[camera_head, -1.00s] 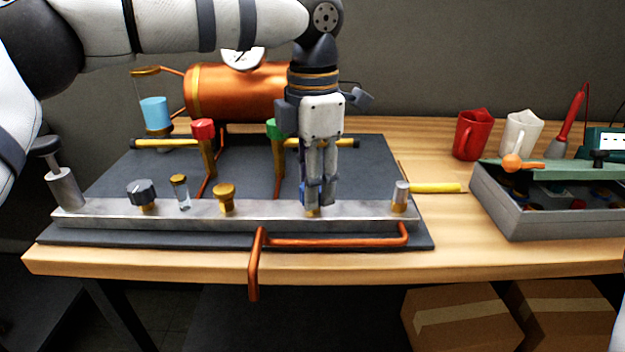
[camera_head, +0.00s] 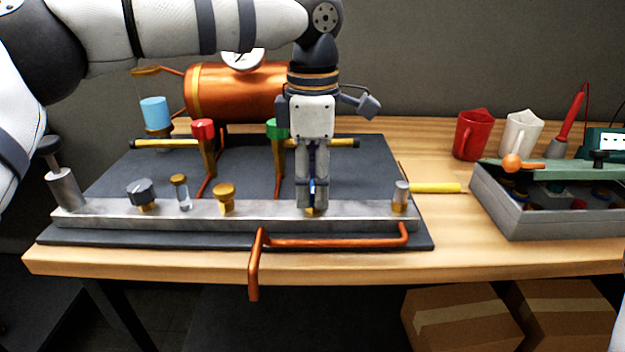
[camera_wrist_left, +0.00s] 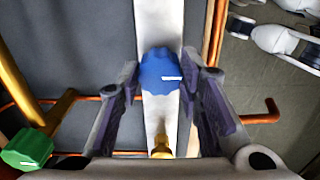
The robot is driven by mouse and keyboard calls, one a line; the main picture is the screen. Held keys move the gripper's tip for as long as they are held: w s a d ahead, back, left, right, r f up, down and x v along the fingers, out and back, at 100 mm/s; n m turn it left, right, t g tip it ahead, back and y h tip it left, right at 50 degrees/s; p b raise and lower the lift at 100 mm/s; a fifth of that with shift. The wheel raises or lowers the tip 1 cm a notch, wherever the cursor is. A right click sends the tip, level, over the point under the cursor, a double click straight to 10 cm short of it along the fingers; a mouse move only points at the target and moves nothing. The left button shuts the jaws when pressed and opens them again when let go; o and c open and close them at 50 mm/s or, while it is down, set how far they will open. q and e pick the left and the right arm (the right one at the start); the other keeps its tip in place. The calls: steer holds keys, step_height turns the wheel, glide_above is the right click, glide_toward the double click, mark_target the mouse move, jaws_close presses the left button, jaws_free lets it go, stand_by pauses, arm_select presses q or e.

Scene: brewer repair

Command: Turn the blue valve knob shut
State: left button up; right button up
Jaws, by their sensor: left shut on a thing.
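The blue valve knob (camera_wrist_left: 158,72) sits on the metal rail (camera_wrist_left: 152,20), with a white mark on its top that points right in the left wrist view. My left gripper (camera_head: 312,206) points straight down over the rail. In the left wrist view my left gripper (camera_wrist_left: 160,95) has one finger on each side of the knob and is shut on it. In the head view the fingers hide most of the knob, and only a blue sliver (camera_head: 312,187) shows between them. My right gripper is not in view.
A dark knob (camera_head: 140,192), a glass tube (camera_head: 181,192) and a brass knob (camera_head: 224,197) stand left along the rail. Red (camera_head: 203,130) and green (camera_head: 276,128) valves and a copper tank (camera_head: 235,92) are behind. A grey toolbox (camera_head: 545,215) stands at right.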

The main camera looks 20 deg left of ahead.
mark_target(313, 186)
arm_select(q)
steer(key=shift+r, duration=0.1)
steer(key=o, duration=1.2)
steer(key=shift+c, duration=0.2)
step_height(313, 186, up, 12)
